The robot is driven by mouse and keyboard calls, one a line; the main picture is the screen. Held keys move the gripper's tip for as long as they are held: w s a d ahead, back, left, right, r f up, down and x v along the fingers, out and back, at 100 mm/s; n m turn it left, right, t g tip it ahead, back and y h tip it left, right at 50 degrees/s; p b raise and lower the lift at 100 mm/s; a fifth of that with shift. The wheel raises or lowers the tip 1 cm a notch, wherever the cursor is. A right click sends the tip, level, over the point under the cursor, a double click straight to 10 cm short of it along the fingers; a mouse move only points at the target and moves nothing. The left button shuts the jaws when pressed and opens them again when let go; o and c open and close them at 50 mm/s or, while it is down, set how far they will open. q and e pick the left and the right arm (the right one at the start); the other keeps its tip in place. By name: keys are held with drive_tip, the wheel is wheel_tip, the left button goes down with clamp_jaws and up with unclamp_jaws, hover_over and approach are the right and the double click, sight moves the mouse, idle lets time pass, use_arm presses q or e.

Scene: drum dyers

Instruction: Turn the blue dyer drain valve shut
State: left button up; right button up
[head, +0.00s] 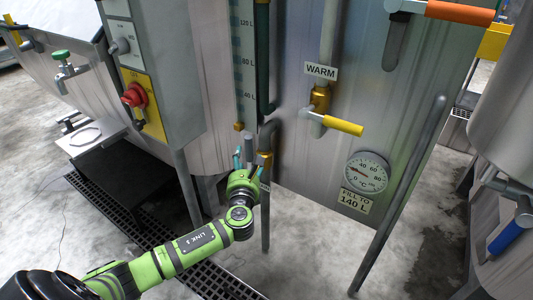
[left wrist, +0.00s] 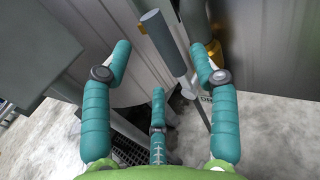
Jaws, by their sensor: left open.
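My left gripper (head: 247,158) is low in front of the steel tank, beside a vertical grey pipe with a brass fitting (head: 265,159). In the left wrist view its three teal fingers (left wrist: 160,100) are spread open and empty. A grey cylindrical lever handle (left wrist: 157,33) lies beyond the fingertips, between the two upper fingers and apart from them. A brass part (left wrist: 141,28) shows beside it. The gripper partly hides this valve in the head view. A blue-handled valve (head: 507,237) is on another vessel at the right. My right gripper is not in view.
The yellow-handled WARM valve (head: 343,126), a dial gauge (head: 366,172) and an orange handle (head: 458,13) are on the tank. A control box with a red knob (head: 134,95) stands left. Tank legs (head: 400,195) and a floor grate (head: 215,280) are near.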

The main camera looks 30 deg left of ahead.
sight(246, 147)
use_arm(q)
drive_tip(key=shift+w+r, duration=0.2)
drive_tip(key=shift+r, duration=0.05)
drive_tip(key=b+x, duration=0.1)
drive_tip(key=x, duration=0.6)
drive_tip(key=shift+s+a+f, duration=0.1)
drive_tip(key=shift+a, duration=0.05)
drive_tip(key=shift+c, duration=0.4)
clamp_jaws()
